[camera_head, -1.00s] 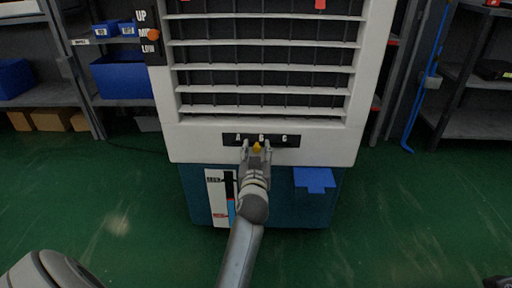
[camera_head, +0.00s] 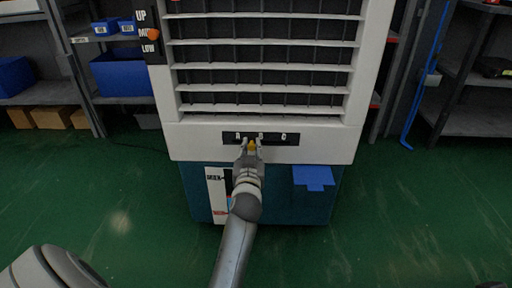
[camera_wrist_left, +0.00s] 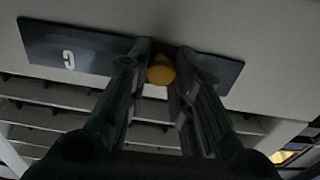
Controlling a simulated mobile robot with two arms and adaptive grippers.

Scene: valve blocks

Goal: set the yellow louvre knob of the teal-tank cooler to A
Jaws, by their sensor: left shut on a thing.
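The cooler (camera_head: 330,146) is a pale grey unit with a slatted front above a teal tank (camera_head: 275,208). The yellow louvre knob (camera_head: 251,147) sits on a dark strip (camera_head: 272,139) lettered A, B, C, between A and B. My left gripper (camera_head: 250,146) reaches up from below and is shut on the knob. In the left wrist view, the knob (camera_wrist_left: 160,74) shows yellow between the two dark fingers (camera_wrist_left: 161,70), with the letter C off to the left. The fingers hide the other letters there. My right gripper is not in view.
An orange knob (camera_head: 153,34) sits on an UP/MID/LOW strip at the cooler's upper left. A blue patch (camera_head: 313,177) marks the tank's right front. Shelves with blue bins (camera_head: 119,78) stand behind. The green floor (camera_head: 400,220) is clear around the cooler.

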